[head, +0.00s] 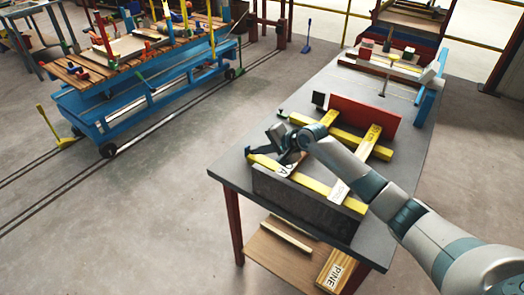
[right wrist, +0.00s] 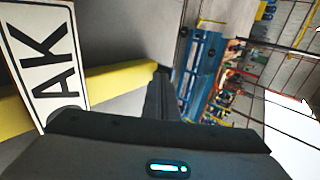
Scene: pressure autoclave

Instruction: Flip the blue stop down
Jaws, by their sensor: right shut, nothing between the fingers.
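A blue upright part (head: 429,97) stands at the far right edge of the grey workbench (head: 290,106). It is the only blue piece I see on this bench; I cannot tell for certain that it is the stop. My right gripper (head: 254,151) is shut and empty at the bench's near left side, over the yellow bars and well apart from the blue part. In the right wrist view, the dark gripper body (right wrist: 160,135) fills the bottom, beside a white label (right wrist: 45,60) reading "AK". My left gripper is not in view.
Yellow bars (head: 263,162), a dark grey block (head: 305,197) and a red panel (head: 365,120) crowd the near bench. Small coloured blocks (head: 366,48) stand at its far end. A blue cart (head: 150,100) stands apart at the left, with open floor between.

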